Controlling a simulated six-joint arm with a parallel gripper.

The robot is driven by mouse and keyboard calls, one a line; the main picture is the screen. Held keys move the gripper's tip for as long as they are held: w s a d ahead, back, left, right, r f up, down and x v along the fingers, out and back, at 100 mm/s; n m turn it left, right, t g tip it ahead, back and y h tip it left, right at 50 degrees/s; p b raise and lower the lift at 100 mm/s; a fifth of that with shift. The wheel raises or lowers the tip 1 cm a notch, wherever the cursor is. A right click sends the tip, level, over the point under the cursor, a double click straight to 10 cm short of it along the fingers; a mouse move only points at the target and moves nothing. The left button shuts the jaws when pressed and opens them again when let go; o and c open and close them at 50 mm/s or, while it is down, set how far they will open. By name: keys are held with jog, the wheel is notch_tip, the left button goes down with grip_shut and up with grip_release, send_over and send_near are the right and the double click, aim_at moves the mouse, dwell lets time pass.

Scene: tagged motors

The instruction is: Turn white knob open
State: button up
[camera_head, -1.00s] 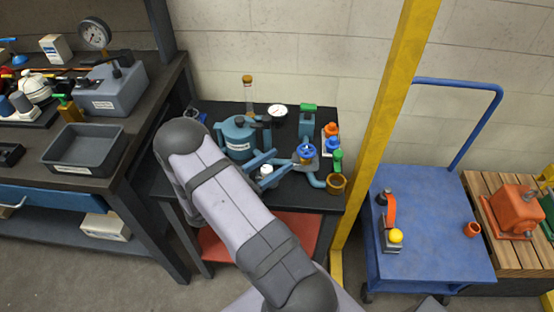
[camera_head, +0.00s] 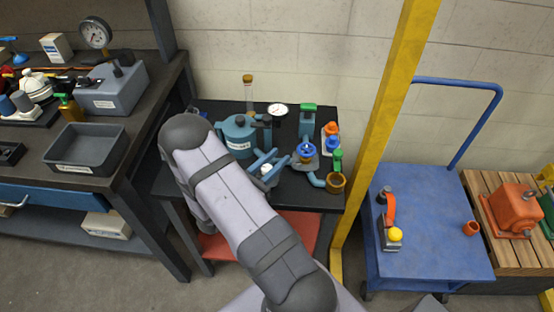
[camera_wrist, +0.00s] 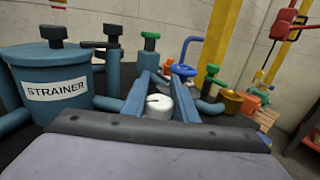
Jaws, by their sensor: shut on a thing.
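The white knob (camera_wrist: 158,107) is a short round cap with a dark mark on its top. It sits low between the two blue fingers of my gripper (camera_wrist: 158,98) in the wrist view. The fingers are shut on it, one along each side. In the head view the white knob (camera_head: 266,170) shows as a small white spot between the fingers of my gripper (camera_head: 268,166), on the dark table. The base under the knob is hidden by my wrist and fingers.
A blue tank labelled STRAINER (camera_wrist: 55,85) stands left of the knob. A blue handwheel (camera_head: 306,150), green-handled valve (camera_head: 308,120) and brown cup (camera_head: 336,182) stand close by. A yellow post (camera_head: 385,120) rises at the table's right. A blue cart (camera_head: 430,235) is beyond it.

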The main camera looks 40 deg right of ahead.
aim_at(264, 172)
jog(key=shift+w+a+n+t+y, duration=0.1)
jog(key=shift+w+n+t+y, duration=0.2)
jog(key=shift+n+t, duration=0.5)
jog(key=shift+w+n+t+y, duration=0.15)
jog(key=shift+n+t+y, duration=0.25)
jog(key=shift+t, duration=0.7)
jog(key=o, duration=1)
jog(key=shift+a, duration=0.15)
jog(key=shift+s+a, duration=0.15)
jog(key=shift+a, duration=0.15)
jog(key=shift+b+v, duration=1)
jog(key=shift+v, duration=2.2)
